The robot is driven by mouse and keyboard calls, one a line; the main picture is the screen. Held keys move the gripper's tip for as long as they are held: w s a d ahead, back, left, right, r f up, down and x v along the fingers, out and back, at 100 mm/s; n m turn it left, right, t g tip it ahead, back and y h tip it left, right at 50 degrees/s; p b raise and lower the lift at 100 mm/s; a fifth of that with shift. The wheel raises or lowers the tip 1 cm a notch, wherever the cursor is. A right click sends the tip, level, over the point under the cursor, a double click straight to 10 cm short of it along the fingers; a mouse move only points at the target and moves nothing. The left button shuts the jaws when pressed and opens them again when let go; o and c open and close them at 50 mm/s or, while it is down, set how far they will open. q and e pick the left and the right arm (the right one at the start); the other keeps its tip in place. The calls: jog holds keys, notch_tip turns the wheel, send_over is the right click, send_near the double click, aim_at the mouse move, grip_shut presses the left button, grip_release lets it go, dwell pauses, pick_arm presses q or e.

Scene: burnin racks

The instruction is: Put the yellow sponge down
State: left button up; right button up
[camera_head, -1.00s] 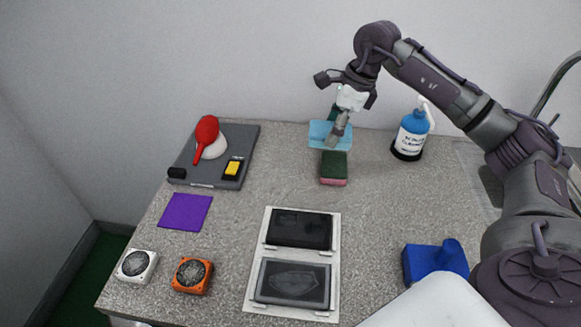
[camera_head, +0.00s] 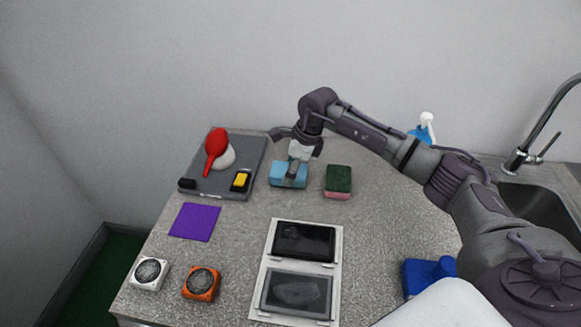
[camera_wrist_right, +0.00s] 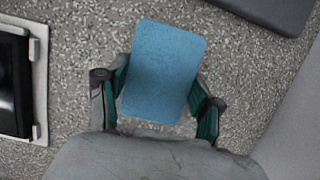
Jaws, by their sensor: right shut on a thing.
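My right gripper (camera_head: 292,172) is shut on a blue sponge-like block (camera_head: 282,177), between the grey tray and the green-and-pink sponge. In the right wrist view the block's flat blue face (camera_wrist_right: 164,70) sits between the two fingers of the gripper (camera_wrist_right: 158,108). No yellow shows on the block's visible faces. It is low over the counter; I cannot tell whether it touches. A green-topped sponge with a pink underside (camera_head: 338,180) lies on the counter to its right. My left gripper is not in view.
A grey tray (camera_head: 215,189) holds a red bulb tool (camera_head: 215,145) and a small yellow-and-black item (camera_head: 240,181). A purple mat (camera_head: 195,221), a white framed panel (camera_head: 263,270), white and orange fan-like units, and a blue object (camera_head: 420,275) lie nearer. A bottle (camera_head: 426,125) is partly hidden behind my arm.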

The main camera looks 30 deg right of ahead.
aim_at(303, 171)
jog(key=shift+f, duration=0.3)
jog(key=o, duration=1.1)
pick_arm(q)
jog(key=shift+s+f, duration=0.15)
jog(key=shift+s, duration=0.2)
pick_arm(e)
jog(key=shift+r, duration=0.15)
pick_arm(q)
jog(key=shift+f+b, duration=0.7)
jog(key=shift+b, duration=0.25)
pick_arm(e)
jog(key=v, duration=1.2)
jog(key=shift+r, duration=0.1)
